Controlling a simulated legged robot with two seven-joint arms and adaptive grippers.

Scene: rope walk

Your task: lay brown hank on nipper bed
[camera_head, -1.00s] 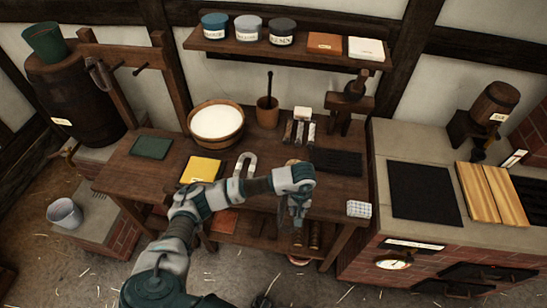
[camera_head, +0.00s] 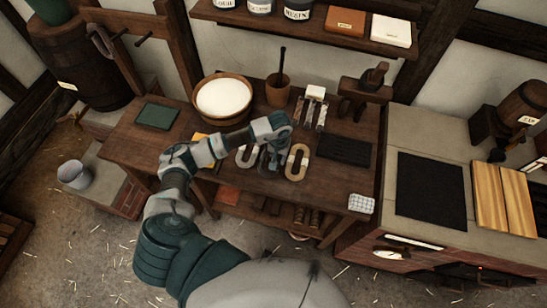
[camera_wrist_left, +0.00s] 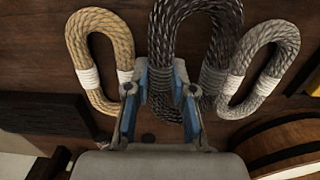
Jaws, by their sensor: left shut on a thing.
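Three rope hanks lie side by side on the wooden bench (camera_head: 215,178). In the left wrist view they are a tan one (camera_wrist_left: 77,55), a dark grey-brown one (camera_wrist_left: 163,45) in the middle and a light grey one (camera_wrist_left: 282,38). In the head view the light hank (camera_head: 243,157) and the tan hank (camera_head: 297,162) flank my left gripper (camera_head: 270,160). My left gripper is shut on the dark hank, its fingers on either side of one leg (camera_wrist_left: 160,110). I cannot tell for sure which fixture is the nipper bed; a wooden clamp-like stand (camera_head: 365,92) rises at the bench's back right.
A dark ridged panel (camera_head: 344,149) lies right of the hanks. A white-filled tub (camera_head: 222,98), a mortar (camera_head: 278,92) and small brushes or strips (camera_head: 313,110) stand behind. A brick stove with a black plate (camera_head: 430,190) is at right. A shelf hangs above the bench.

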